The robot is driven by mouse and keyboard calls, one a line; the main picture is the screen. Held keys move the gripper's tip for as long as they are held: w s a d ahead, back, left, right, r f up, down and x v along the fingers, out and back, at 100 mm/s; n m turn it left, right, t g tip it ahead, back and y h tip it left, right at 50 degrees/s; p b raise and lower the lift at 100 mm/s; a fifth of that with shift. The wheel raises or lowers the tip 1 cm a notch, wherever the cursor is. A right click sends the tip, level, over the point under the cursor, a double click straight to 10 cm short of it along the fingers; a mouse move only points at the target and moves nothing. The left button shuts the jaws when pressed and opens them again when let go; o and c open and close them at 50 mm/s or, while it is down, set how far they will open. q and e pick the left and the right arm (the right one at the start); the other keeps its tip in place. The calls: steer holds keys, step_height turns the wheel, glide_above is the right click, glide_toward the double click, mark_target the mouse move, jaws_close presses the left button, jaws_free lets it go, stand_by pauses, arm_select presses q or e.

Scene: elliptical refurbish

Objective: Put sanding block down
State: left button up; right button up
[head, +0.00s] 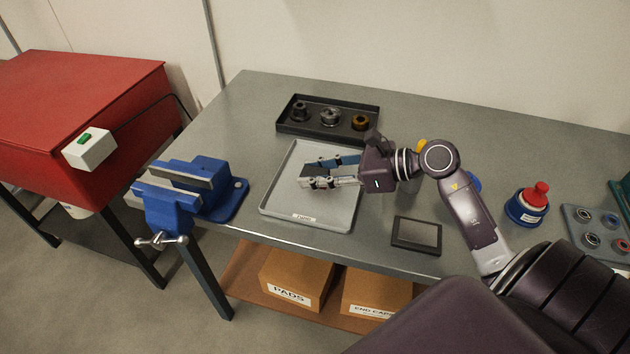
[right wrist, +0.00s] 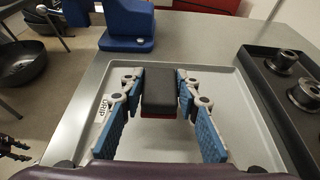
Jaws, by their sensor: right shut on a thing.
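The sanding block (right wrist: 160,92) is a dark grey block with a reddish underside, seen between the fingers in the right wrist view. In the head view the sanding block (head: 314,171) shows as a dark shape between the fingertips. My right gripper (head: 316,175) is shut on it, over the light grey tray (head: 283,203). The right gripper (right wrist: 160,90) also shows in the right wrist view, a finger on each side of the block. I cannot tell whether the block touches the tray floor. My left gripper does not show in the head view.
A blue vise (head: 185,195) stands left of the tray. A black tray (head: 287,127) with several round parts lies behind it. A dark flat pad (head: 416,234) lies at front right. A blue bottle with a red cap (head: 528,204) stands further right. The grey tray has free room.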

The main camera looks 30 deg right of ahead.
mark_target(315, 191)
steer(key=shift+f, duration=1.5)
steer(key=shift+f, duration=0.2)
steer(key=o, duration=1.1)
steer(key=shift+o, duration=0.2)
steer(key=shift+r, duration=0.1)
steer(key=shift+r, duration=0.1)
